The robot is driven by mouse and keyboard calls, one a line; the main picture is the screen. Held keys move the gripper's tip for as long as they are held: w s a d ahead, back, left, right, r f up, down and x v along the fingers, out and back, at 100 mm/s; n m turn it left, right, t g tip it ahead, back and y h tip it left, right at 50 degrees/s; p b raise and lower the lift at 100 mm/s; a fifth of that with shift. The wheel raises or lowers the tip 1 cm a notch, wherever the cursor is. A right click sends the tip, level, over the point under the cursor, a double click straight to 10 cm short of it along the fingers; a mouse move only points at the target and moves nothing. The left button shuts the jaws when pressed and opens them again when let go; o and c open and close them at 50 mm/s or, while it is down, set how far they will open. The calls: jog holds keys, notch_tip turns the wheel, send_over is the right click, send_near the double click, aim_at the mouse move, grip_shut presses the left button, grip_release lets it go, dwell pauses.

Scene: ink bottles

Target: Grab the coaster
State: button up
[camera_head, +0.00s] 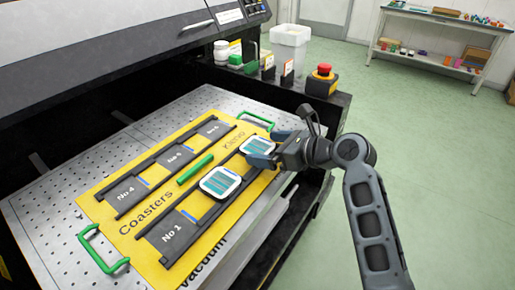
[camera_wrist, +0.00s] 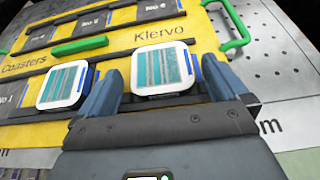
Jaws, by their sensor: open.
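Two square white-rimmed coasters with teal striped faces lie in the lower row of the yellow jig. The right coaster (camera_head: 258,146) is at my gripper (camera_head: 268,150); it also shows in the wrist view (camera_wrist: 162,68), between the spread fingers. The left coaster (camera_head: 220,182) lies in the slot beside it and shows in the wrist view (camera_wrist: 67,85) left of my left finger. My gripper (camera_wrist: 160,95) is open, its blue fingers either side of the right coaster's near part. Whether the fingers touch the coaster I cannot tell.
The yellow jig (camera_head: 103,211) has green handles (camera_head: 97,252) and a green bar (camera_head: 195,169). It lies on a perforated metal bed (camera_head: 60,185) under a dark machine. A red emergency button (camera_head: 323,70) and bottles (camera_head: 221,50) stand behind. Open floor lies to the right.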

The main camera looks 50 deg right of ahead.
jog(key=shift+w+f, duration=0.25)
jog(key=shift+w, duration=0.4)
jog(key=shift+c, duration=0.3)
jog(key=shift+f, duration=0.15)
jog(key=c, duration=1)
